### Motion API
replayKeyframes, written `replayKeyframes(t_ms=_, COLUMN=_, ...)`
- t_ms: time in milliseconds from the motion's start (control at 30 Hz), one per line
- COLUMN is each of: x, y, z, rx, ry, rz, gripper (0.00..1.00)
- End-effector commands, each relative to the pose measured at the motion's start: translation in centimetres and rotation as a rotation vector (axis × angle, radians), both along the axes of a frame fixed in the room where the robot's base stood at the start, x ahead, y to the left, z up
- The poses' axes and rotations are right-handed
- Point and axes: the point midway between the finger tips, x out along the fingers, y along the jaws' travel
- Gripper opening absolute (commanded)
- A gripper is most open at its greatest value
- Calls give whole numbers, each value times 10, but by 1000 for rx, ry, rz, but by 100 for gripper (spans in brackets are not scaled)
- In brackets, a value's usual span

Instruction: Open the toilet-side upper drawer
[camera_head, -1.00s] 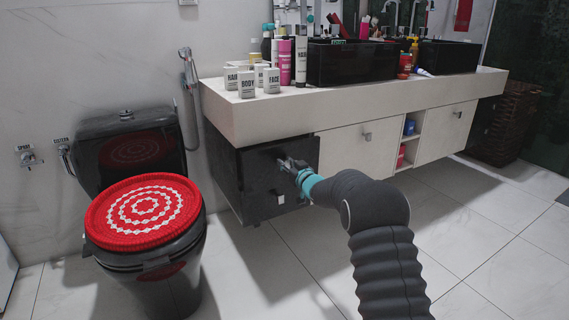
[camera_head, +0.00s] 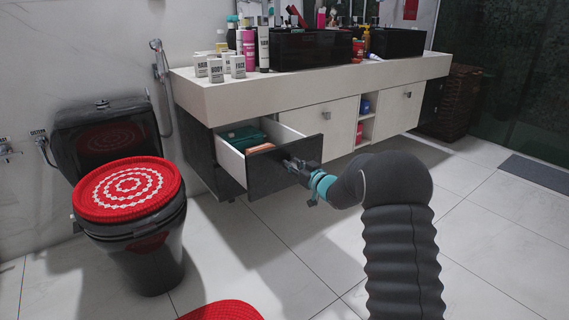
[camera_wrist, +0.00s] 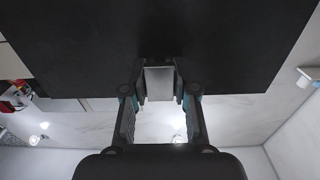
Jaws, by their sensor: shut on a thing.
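The toilet-side upper drawer (camera_head: 285,164) has a dark front and white inner sides, and it stands pulled out from under the counter. Green and orange-brown items lie inside it. My gripper (camera_head: 292,165) is at the drawer front, shut on its handle. In the wrist view the metal handle (camera_wrist: 159,84) sits between the fingertips of my gripper (camera_wrist: 159,92), against the dark drawer front (camera_wrist: 230,45). The handle is hidden by the gripper in the head view.
The black toilet (camera_head: 150,255) with a red and white lid cover (camera_head: 128,188) stands to the left. A red mat (camera_head: 222,311) lies on the floor in front. The counter (camera_head: 330,82) holds bottles, jars and two black sinks (camera_head: 312,50).

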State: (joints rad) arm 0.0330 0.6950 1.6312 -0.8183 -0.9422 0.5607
Motion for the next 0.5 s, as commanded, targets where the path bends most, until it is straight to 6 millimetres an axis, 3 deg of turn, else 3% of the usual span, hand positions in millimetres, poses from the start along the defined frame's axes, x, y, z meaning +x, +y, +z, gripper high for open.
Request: replayKeyframes(t_ms=500, x=-7, y=-17, z=0, rx=1, ry=-1, rz=-2, gripper=0)
